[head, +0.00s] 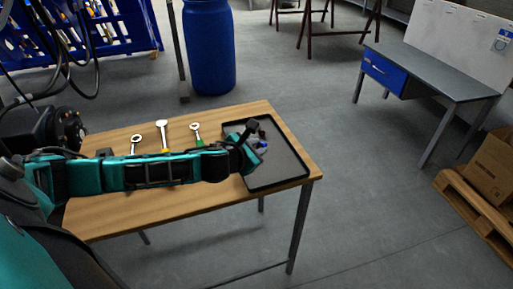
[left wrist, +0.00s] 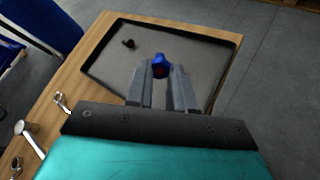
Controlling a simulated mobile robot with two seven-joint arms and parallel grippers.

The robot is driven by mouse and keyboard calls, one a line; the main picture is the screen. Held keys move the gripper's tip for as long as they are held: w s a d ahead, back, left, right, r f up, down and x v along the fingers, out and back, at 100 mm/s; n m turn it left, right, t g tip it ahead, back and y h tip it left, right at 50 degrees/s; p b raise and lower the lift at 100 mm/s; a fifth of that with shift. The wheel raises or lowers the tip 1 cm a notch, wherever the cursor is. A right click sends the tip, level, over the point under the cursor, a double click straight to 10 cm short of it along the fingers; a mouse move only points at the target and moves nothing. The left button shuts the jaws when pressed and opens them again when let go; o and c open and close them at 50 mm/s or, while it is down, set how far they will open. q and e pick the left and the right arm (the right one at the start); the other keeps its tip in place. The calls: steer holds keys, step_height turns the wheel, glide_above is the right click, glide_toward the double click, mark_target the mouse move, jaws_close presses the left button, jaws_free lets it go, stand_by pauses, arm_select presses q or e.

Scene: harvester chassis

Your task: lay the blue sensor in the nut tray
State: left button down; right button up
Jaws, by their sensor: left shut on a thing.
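Whether the sensor touches the tray floor I cannot tell. My right gripper is not in view.
A small dark part (left wrist: 128,43) lies in the tray near its far left corner. The tray's right part is bare. A blue barrel (head: 209,48) stands behind the table.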

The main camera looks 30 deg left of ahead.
mark_target(256, 181)
arm_select(q)
steer(key=shift+r, duration=0.1)
steer(key=shift+d+f+b, duration=0.1)
steer(key=shift+f+b, duration=2.65)
steer(key=shift+f, duration=1.85)
steer(key=c, duration=0.9)
jaws_free()
steer(key=shift+s, duration=0.1)
steer(key=a+p+v, duration=0.1)
steer(key=p+v, duration=0.1)
steer(key=v, duration=1)
steer(key=shift+s+d+r, duration=0.3)
steer(key=shift+d, duration=0.2)
